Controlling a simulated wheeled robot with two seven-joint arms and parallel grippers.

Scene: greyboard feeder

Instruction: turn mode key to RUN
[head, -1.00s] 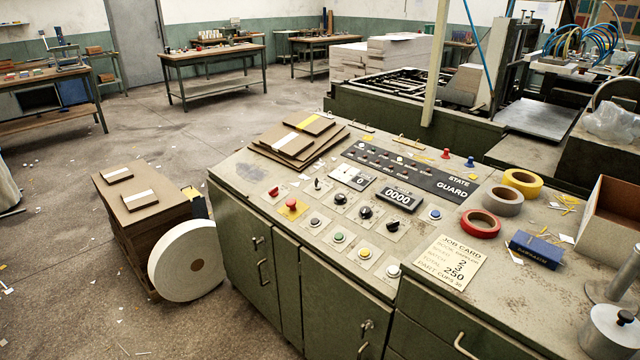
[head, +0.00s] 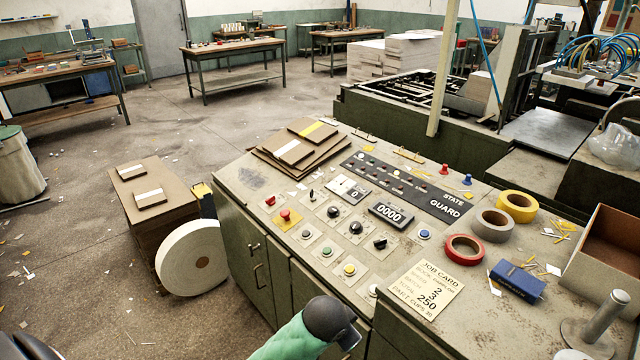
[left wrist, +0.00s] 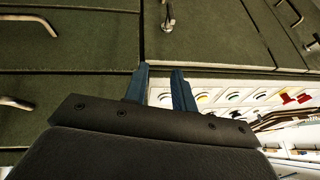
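The sloping control panel (head: 255,178) shows in the head view, with a small upright key-like switch (head: 311,196) near its left side. Its lettering is too small to read, so I cannot tell its position. Black knobs (head: 356,228) sit to its right, and a red button on a yellow plate (head: 285,215) is below left. My left gripper (left wrist: 159,72) shows in the left wrist view with two blue fingers apart and nothing between them. It is by the green cabinet front, apart from the switch. My right gripper is not in view.
A green-sleeved arm part of mine stands before the cabinet in the head view. Tape rolls (head: 464,248), a job card (head: 427,288), a blue box (head: 517,280) and an open carton (head: 585,265) lie right. Brown boards (head: 270,165) lie on the panel's far left.

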